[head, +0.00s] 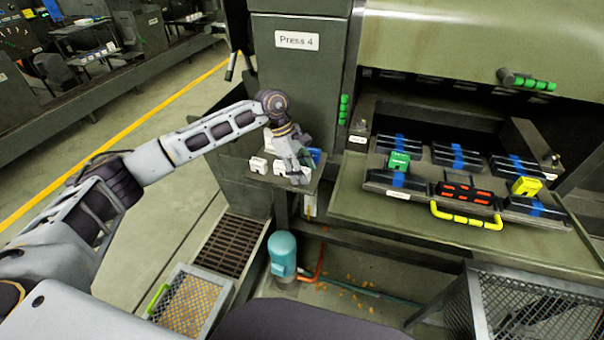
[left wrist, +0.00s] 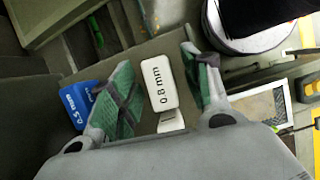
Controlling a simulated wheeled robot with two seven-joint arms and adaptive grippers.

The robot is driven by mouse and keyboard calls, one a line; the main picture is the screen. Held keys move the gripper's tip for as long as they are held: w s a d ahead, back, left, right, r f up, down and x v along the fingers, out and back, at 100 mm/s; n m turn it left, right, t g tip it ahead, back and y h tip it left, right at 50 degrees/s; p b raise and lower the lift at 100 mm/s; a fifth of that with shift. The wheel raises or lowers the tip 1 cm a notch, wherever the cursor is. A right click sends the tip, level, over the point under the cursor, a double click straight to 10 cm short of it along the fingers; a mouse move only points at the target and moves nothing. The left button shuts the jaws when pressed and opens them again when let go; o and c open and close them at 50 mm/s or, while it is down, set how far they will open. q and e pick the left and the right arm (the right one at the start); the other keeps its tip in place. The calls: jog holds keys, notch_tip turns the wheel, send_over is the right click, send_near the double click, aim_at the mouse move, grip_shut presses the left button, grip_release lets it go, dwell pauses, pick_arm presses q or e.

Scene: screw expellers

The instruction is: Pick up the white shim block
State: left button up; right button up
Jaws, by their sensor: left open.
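The white shim block (left wrist: 159,82), marked "0.8 mm", lies on a small shelf and shows between my left gripper's fingers in the left wrist view. A smaller white piece (left wrist: 170,120) shows just below it; I cannot tell if it is part of the same block. My left gripper (head: 296,176) is over the shelf in the head view. In the left wrist view this gripper (left wrist: 160,95) is open, with one green-padded finger on each side of the white block. I cannot tell whether either finger touches it. My right gripper is not in view.
A blue block (left wrist: 78,100) marked "0.5 mm" sits beside the left finger. In the head view, white pieces (head: 258,164) stand left of the gripper on the shelf. The Press 4 cabinet (head: 297,80) rises behind. A tray with a yellow handle (head: 466,217) is right.

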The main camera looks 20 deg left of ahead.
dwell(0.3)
pick_arm(q)
grip_shut()
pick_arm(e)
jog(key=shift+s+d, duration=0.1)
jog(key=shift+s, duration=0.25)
pick_arm(q)
jog(key=shift+r, duration=0.15)
